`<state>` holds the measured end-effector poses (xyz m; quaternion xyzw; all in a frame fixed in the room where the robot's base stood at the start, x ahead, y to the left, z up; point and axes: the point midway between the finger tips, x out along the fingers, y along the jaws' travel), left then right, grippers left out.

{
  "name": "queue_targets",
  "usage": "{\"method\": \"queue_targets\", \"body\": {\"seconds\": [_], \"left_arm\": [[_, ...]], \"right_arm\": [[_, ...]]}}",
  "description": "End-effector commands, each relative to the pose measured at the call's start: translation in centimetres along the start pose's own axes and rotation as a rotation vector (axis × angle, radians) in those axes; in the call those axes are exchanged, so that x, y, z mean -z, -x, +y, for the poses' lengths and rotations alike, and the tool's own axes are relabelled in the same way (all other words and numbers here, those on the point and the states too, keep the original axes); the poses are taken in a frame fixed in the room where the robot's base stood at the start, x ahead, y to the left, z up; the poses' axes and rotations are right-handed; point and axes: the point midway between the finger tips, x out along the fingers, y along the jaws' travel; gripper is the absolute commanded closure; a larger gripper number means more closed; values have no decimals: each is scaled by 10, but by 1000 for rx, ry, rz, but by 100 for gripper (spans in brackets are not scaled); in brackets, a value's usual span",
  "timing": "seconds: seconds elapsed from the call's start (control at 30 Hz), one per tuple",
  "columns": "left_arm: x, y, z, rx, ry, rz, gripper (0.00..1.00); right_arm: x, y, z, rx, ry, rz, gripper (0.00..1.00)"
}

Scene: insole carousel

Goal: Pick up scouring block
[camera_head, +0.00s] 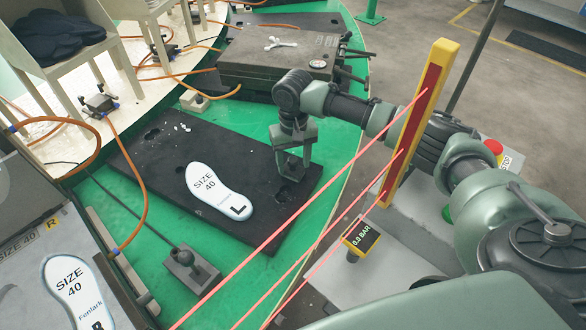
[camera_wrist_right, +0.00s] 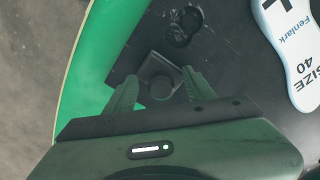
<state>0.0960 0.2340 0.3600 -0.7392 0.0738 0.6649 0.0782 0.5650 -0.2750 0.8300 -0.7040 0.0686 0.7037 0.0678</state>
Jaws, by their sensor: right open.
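A dark grey, squarish block with a rounded middle (camera_wrist_right: 160,76) shows between the fingers in the right wrist view. It looks like the scouring block, but its dark surface makes this hard to tell. My right gripper (camera_head: 291,172) is open and points down over the right end of the black plate (camera_head: 262,224). In the wrist view the fingers of this gripper (camera_wrist_right: 160,90) stand on either side of the block, with no clear contact. In the head view the gripper mostly hides the block. My left gripper is out of view.
A white insole marked L (camera_head: 218,190) lies on the plate, left of the gripper. Red light beams run from a yellow post (camera_head: 420,125) across the front right. A dark case (camera_head: 270,65) stands behind. A cabled block (camera_head: 187,268) sits at front left.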

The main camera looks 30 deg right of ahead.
Motion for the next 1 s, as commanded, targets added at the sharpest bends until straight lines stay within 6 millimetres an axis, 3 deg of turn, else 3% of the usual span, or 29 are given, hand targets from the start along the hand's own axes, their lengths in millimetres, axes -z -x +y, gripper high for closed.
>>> {"method": "queue_targets", "body": {"seconds": [0.07, 0.23, 0.53, 0.67, 0.77, 1.0], "left_arm": [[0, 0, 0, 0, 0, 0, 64], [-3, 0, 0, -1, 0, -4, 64], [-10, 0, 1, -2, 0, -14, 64], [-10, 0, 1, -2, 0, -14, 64], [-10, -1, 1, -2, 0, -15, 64], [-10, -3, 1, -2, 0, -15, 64]], "right_arm": [[0, 0, 0, 0, 0, 0, 51], [0, 0, 0, 1, 0, 0, 99], [0, 2, 0, 1, 0, 1, 100], [2, 12, -1, 3, -1, 4, 100], [1, 30, -1, 4, 0, 5, 100], [2, 97, -1, 4, 1, 6, 100]]}}
